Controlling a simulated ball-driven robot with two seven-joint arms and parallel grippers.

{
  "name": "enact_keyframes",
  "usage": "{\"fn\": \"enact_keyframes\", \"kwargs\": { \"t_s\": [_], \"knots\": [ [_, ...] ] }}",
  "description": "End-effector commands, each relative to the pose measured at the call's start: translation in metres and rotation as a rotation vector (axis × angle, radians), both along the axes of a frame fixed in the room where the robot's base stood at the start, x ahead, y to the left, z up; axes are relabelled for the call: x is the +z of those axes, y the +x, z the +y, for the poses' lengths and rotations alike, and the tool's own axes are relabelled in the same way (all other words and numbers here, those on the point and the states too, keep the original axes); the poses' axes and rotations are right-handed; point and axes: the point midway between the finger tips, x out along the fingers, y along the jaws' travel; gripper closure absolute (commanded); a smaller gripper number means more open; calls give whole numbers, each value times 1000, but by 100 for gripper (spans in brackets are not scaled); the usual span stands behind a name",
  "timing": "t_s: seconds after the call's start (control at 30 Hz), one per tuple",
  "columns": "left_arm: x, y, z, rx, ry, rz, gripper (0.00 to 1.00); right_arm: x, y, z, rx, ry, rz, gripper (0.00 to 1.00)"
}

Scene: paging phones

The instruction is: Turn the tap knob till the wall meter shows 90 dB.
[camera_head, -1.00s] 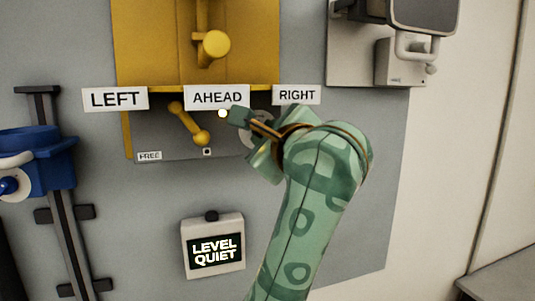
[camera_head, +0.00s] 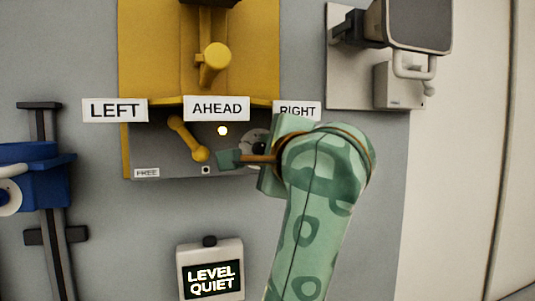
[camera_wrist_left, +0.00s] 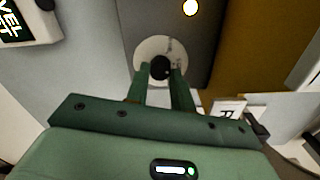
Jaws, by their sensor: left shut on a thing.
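The tap knob (camera_wrist_left: 160,68) is a dark round knob on a pale dial (camera_wrist_left: 138,58) in the left wrist view. My left gripper (camera_wrist_left: 161,80) has a finger on each side of it and is shut on it. In the head view the knob (camera_head: 261,149) is partly hidden behind my left gripper (camera_head: 255,145), on the grey panel below the RIGHT label. The wall meter (camera_head: 211,268) is a pale box low on the wall, reading "LEVEL QUIET" with no dB number. My right gripper is not in view.
A yellow lever (camera_head: 188,138) and a lit round lamp (camera_head: 222,130) sit left of the knob. LEFT, AHEAD and RIGHT labels hang above. A blue slider (camera_head: 45,178) is at far left, a grey box device (camera_head: 400,84) upper right.

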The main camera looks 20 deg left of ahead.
Motion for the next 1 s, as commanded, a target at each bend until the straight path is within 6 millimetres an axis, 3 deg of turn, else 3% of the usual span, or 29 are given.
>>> {"fn": "enact_keyframes", "kwargs": {
  "t_s": [0.3, 0.33, 0.4, 0.77, 1.0],
  "knots": [
    [-1, 0, 0, -1, -1, 2, 99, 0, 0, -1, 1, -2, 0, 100],
    [-1, 0, 0, -1, -1, 2, 71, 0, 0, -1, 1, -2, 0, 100],
    [0, 0, 0, -2, -1, 1, 54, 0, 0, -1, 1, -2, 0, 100],
    [0, -4, -3, -1, 2, 1, 54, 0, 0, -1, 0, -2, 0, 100],
    [3, -44, -31, -3, 0, -4, 54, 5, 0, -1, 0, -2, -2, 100]
  ]
}}
